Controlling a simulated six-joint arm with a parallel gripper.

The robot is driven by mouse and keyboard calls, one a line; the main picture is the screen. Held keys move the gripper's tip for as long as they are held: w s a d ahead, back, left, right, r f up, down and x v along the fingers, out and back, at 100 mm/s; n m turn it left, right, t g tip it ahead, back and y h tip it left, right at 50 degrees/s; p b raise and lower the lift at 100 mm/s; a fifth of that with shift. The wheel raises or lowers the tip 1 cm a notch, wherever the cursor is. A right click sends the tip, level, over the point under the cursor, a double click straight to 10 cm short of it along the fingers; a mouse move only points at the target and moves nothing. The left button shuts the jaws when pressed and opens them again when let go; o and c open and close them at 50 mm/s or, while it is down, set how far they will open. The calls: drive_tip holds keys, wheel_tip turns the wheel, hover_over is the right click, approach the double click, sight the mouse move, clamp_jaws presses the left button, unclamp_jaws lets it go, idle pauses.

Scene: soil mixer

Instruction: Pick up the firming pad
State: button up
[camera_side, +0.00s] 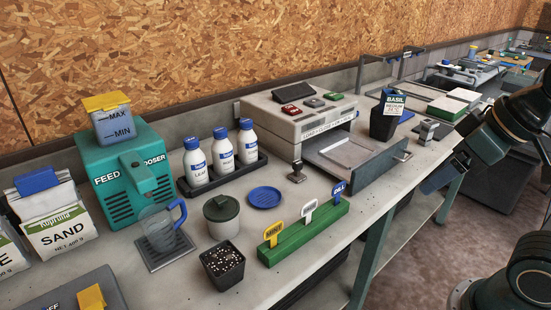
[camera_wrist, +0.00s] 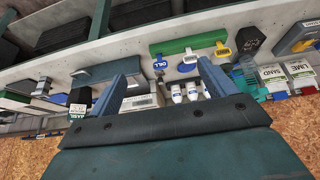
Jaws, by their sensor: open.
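A small dark stamp-like piece with an upright handle, which looks like the firming pad (camera_side: 297,174), stands on the bench in front of the grey machine's tray in the side view. It is left of the tray and behind the blue round dish. My gripper (camera_side: 438,180) is at the right of the side view, raised off the bench's front edge and well apart from that piece. In the wrist view my gripper (camera_wrist: 167,64) shows two spread fingers with nothing held between them. The pad is too small to make out surely there.
A basil pot (camera_side: 385,120) stands further right.

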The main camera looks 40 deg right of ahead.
drive_tip(key=c, duration=0.7)
drive_tip(key=shift+o, duration=0.2)
drive_tip(key=w+r+m+g, duration=0.1)
drive_tip(key=w+r+m, duration=0.35)
drive_tip(key=w, duration=0.55)
drive_tip(key=m+g, duration=0.5)
drive_tip(key=m, duration=0.9)
hover_over(298, 162)
wheel_tip(298, 162, down, 13)
drive_tip(key=shift+f, duration=4.25)
drive_tip(key=shift+f, duration=0.1)
